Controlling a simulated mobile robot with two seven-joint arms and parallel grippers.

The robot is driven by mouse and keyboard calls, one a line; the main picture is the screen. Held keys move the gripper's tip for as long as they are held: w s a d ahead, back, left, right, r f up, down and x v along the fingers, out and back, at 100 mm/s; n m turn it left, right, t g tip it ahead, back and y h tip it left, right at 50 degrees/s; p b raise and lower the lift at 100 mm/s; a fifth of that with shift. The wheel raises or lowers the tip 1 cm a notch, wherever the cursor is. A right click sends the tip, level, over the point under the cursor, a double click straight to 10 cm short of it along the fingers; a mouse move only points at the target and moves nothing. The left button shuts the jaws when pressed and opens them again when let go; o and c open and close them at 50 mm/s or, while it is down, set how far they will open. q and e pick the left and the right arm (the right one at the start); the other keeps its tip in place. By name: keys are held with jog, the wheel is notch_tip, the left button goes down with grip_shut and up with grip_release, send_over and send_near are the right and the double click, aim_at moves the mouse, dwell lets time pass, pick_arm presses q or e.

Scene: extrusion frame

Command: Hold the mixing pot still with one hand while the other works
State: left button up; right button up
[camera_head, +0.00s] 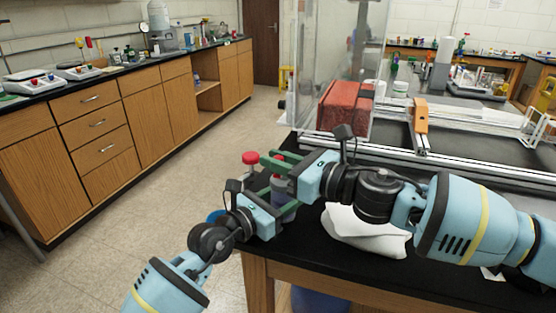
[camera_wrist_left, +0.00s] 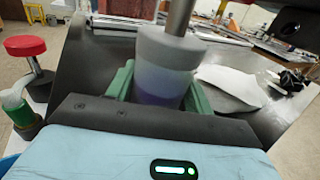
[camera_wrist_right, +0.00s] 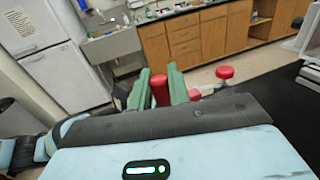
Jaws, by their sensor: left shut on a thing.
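The mixing pot (camera_wrist_left: 165,70) is a pale, translucent cup with purple contents. It stands upright between the green fingers of my left gripper (camera_wrist_left: 160,88), which is shut on it. In the head view the pot (camera_head: 283,190) is partly hidden by both grippers. A metal rod (camera_wrist_left: 180,16) reaches down into the pot from above. The handle seems to belong to the rod; the join is hidden. In the head view my right gripper (camera_head: 284,163) is just above my left gripper (camera_head: 270,195).
A red-topped dark post (camera_wrist_left: 25,48) and a small green container (camera_wrist_left: 18,108) stand left of the pot. A white crumpled cloth (camera_head: 365,232) lies on the black tabletop (camera_head: 290,245). A clear panel, a red block (camera_head: 343,107) and metal rails (camera_head: 375,147) stand behind.

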grip_shut()
jog(key=shift+d+n+g+y, duration=0.1)
jog(key=shift+n+g+y, duration=0.2)
jog(key=shift+g, duration=0.1)
jog(key=n+g, duration=0.2)
jog(key=g, duration=0.2)
jog(key=d+n+g+y, duration=0.1)
jog(key=n+g, duration=0.2)
jog(key=g, duration=0.1)
jog(key=d+n+g+y, duration=0.1)
jog(key=n+g, duration=0.2)
jog(key=g, duration=0.1)
jog(key=shift+w+d, duration=0.25)
jog(key=shift+s+n+g, duration=0.15)
jog(key=shift+n+g, duration=0.15)
jog(key=shift+g, duration=0.2)
jog(key=o, duration=0.6)
grip_release()
